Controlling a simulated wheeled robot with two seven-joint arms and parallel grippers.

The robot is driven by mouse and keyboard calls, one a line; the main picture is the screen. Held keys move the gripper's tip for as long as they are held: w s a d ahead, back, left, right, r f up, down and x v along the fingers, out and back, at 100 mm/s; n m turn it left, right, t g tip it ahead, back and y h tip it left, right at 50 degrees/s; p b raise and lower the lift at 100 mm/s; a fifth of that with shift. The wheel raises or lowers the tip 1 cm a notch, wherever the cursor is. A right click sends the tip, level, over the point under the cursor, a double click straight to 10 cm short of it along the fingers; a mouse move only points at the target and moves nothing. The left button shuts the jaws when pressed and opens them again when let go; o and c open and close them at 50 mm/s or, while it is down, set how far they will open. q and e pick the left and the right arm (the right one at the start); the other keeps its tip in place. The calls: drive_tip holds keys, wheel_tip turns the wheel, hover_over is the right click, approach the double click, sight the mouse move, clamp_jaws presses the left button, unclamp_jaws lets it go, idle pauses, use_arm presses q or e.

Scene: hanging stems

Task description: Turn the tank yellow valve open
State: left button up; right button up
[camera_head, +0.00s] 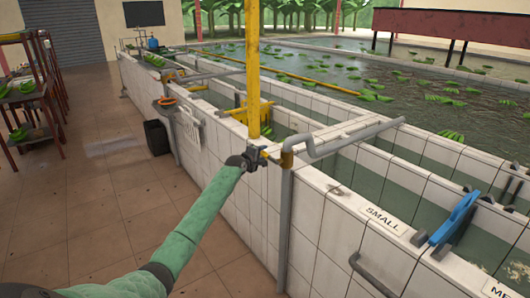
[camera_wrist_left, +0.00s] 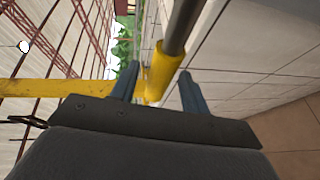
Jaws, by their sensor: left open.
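A yellow fitting (camera_head: 287,159), which looks like the tank yellow valve, sits where a grey pipe meets the tiled tank's front wall. My left gripper (camera_head: 266,156) is just left of it, at the height of the tank rim. In the left wrist view, the yellow fitting (camera_wrist_left: 163,72) on its grey pipe shows between the two open fingers of my left gripper (camera_wrist_left: 159,70). I cannot tell whether either finger touches it. My right gripper is in neither view.
A yellow post (camera_head: 252,75) rises just behind my left gripper. The tiled tank wall (camera_head: 330,235) runs along the right, with a blue handle (camera_head: 455,218) on it. A black bin (camera_head: 156,137) stands by the wall.

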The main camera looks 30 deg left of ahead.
use_arm(q)
drive_tip(key=shift+w+f, duration=0.15)
drive_tip(key=shift+w, duration=0.55)
drive_tip(key=shift+w+f, duration=0.15)
drive_tip(key=shift+w, duration=0.5)
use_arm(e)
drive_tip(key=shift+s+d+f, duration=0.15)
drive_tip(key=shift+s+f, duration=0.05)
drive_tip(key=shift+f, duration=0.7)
use_arm(q)
drive_tip(key=shift+c, duration=0.3)
clamp_jaws()
